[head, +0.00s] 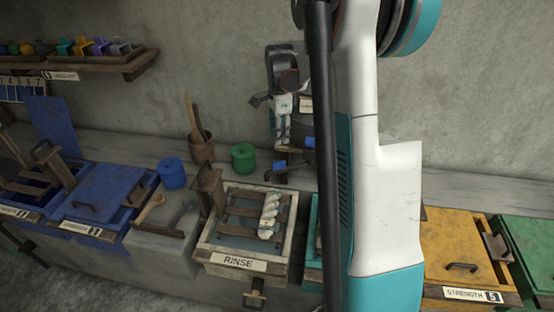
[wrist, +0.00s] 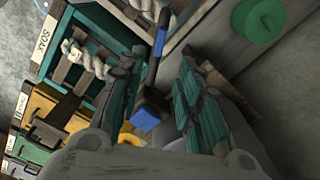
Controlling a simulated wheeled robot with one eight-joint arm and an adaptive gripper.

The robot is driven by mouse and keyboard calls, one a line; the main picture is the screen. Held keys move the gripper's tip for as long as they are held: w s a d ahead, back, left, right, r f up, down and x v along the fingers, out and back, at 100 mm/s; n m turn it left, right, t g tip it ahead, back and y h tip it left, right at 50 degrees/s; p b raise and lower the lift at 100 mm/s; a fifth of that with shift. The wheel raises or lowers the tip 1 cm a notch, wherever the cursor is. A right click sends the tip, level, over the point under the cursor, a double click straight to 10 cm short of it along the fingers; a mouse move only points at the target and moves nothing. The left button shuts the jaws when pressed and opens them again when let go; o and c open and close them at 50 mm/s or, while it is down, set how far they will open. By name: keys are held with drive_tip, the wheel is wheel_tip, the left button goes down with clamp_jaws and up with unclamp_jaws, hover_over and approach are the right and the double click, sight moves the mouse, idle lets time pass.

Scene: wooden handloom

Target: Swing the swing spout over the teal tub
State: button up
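The swing spout (head: 279,167) shows in the head view as a dark piece with blue parts, low against the wall behind the tubs. Its dark arm with a blue strip and blue-ended block (wrist: 147,116) shows in the wrist view. My gripper (head: 283,137) is above and beside it, pointing down. In the wrist view my gripper (wrist: 155,80) has its two fingers apart, with the spout between or just beyond them; contact cannot be told. The teal tub (head: 311,262) is mostly hidden behind my arm; its teal edge (wrist: 108,28) shows in the wrist view, with a pale skein over it.
The rinse tub (head: 216,257) with a pale skein stands left of the teal tub. A green spool (head: 243,157) and a blue spool (head: 172,173) stand on the ledge. A yellow lidded tub (head: 455,250) is at the right. A wooden cup (head: 201,150) stands behind.

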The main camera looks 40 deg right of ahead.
sight(279, 162)
wheel_tip(279, 162, down, 13)
drive_tip(key=b, duration=0.2)
drive_tip(key=shift+f+b, duration=0.1)
drive_tip(key=shift+b, duration=0.2)
clamp_jaws()
